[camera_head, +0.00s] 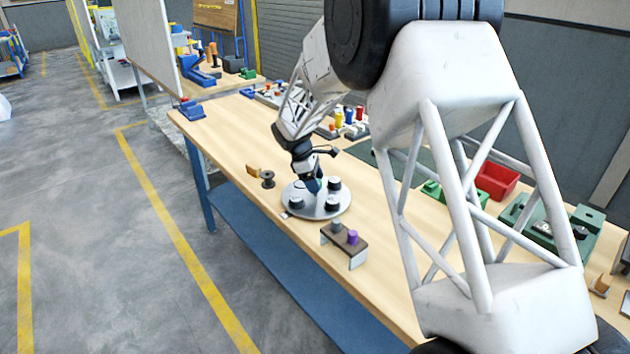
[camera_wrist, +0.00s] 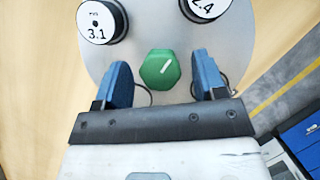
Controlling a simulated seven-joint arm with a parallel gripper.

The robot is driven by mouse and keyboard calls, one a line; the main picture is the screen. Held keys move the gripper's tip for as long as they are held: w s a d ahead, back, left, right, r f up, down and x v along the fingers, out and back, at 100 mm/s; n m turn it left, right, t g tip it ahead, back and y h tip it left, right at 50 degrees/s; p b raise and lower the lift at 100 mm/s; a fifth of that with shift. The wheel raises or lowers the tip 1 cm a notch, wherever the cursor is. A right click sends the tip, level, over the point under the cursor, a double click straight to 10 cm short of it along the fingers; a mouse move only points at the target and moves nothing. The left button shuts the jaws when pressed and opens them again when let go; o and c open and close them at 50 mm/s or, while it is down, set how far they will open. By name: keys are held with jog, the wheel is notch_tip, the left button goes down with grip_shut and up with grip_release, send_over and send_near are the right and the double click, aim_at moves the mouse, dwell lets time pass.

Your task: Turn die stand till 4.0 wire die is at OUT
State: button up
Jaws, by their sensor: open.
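The die stand (camera_head: 328,208) is a round grey plate on the bench; its plate also fills the top of the wrist view (camera_wrist: 150,30). A green knob (camera_wrist: 160,69) with a white line stands at its middle. A die labelled 3.1 (camera_wrist: 98,22) sits at the upper left, and a die ending in .4 (camera_wrist: 204,8) at the upper right, partly cut off. No 4.0 label or OUT mark is readable. In the head view my gripper (camera_head: 313,187) is over the plate's middle.
A small brown-topped rack (camera_head: 345,241) with a grey and a purple piece stands in front of the stand. A dark spool (camera_head: 267,179) is to its left. A red bin (camera_head: 496,181) and green fixtures lie to the right.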

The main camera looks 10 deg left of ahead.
aim_at(308, 195)
jog(key=v, duration=0.7)
jog(key=shift+a+r, duration=0.2)
jog(key=shift+r, duration=0.15)
jog(key=s+d+r+m+y, duration=0.1)
jog(key=s+d+r+m, duration=0.3)
jog(key=s+d+r, duration=0.55)
jog(key=s+d+r+m+y, duration=0.1)
jog(key=s+d+r+m, duration=0.4)
jog(key=s+d, duration=0.8)
jog(key=s+d+f+m+t, duration=0.1)
jog(key=s+d+m, duration=0.1)
jog(key=s, duration=0.7)
jog(key=s+d+f+m+t+y, duration=0.1)
jog(key=s+d+m, duration=0.2)
jog(key=s, duration=0.7)
jog(key=s+d+f+m+y, duration=0.1)
jog(key=s+d+f+m, duration=0.1)
jog(key=s, duration=0.7)
jog(key=shift+s+d+m+t, duration=0.25)
jog(key=shift+d+m+t, duration=0.15)
jog(key=shift+m, duration=0.4)
